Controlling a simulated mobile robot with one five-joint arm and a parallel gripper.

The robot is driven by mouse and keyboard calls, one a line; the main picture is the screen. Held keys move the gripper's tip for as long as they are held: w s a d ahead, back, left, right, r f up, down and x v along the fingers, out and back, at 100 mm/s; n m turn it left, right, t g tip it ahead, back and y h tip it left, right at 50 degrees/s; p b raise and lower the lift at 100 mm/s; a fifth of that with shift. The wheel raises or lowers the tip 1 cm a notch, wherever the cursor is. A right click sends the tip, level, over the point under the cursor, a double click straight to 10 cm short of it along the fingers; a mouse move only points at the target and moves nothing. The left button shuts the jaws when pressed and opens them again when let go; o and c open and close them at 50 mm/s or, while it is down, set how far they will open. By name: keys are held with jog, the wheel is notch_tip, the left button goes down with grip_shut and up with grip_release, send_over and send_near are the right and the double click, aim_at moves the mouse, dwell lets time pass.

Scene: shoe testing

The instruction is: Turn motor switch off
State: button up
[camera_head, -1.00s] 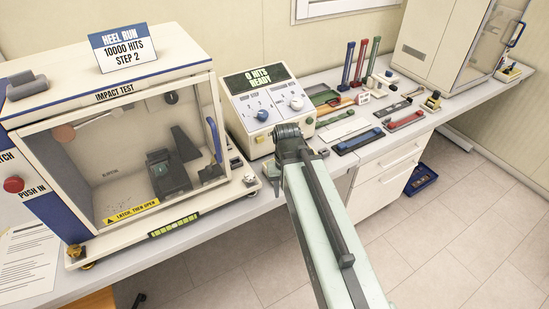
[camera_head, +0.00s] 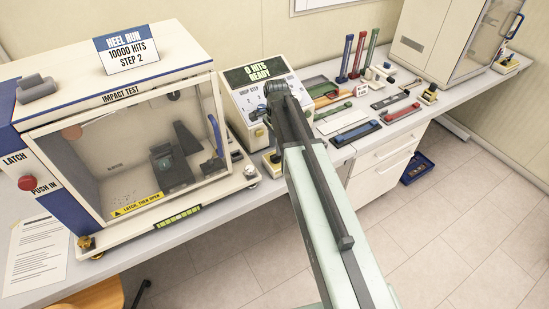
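The control box (camera_head: 241,104) stands on the bench right of the impact tester, with its sloped front panel facing me. Its display (camera_head: 257,73) reads "0 HITS READY". A yellow button (camera_head: 260,132) shows low on the panel. My gripper (camera_head: 275,91) is over the panel, just below the display, and covers much of its middle and right. I cannot make out the motor switch or its label; my arm hides part of the controls. The fingertips are too small and dark to tell open from shut, or whether they touch the panel.
The impact tester (camera_head: 60,121) with its clear door stands at left, with a red push button (camera_head: 27,182) on its side. Several tools and colored bars (camera_head: 356,133) lie on the bench at right. A white cabinet (camera_head: 427,38) stands at the far right.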

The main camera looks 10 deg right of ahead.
aim_at(276, 157)
notch_tip(276, 157, down, 5)
jog(key=b, duration=0.3)
jog(key=shift+r, duration=0.25)
